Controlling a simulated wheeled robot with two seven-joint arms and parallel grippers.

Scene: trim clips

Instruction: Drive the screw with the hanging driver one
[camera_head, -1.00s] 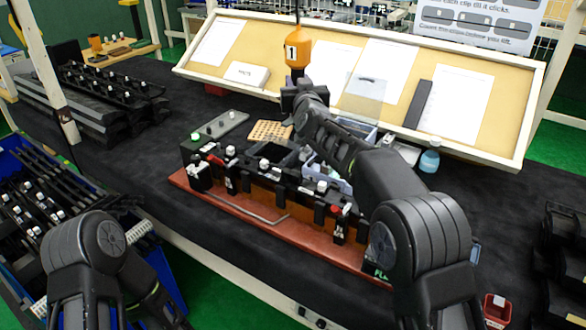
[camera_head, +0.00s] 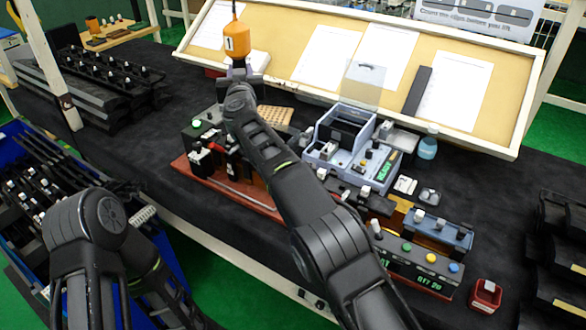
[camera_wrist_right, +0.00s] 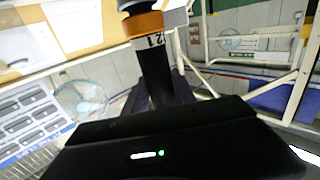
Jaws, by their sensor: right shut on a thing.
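The hanging driver (camera_head: 236,42) has an orange body with a label reading 1 and hangs on a cord from above, over the left part of the tilted board. My right gripper (camera_head: 239,68) is shut on it just below the orange body. In the right wrist view the driver (camera_wrist_right: 146,24) shows its orange band and a dark lower part between my gripper's fingers (camera_wrist_right: 160,88). The red-based work fixture (camera_head: 240,197) lies below, partly hidden by my right arm. I cannot make out the screw. My left arm is at lower left, its gripper out of view.
A grey-blue tray unit (camera_head: 352,140) stands mid-table, with a panel of coloured buttons (camera_head: 415,262) in front. A small red box (camera_head: 486,296) and black parts (camera_head: 565,230) are at right. A blue crate (camera_head: 40,230) of parts is at left. The tilted board (camera_head: 330,85) bounds the back.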

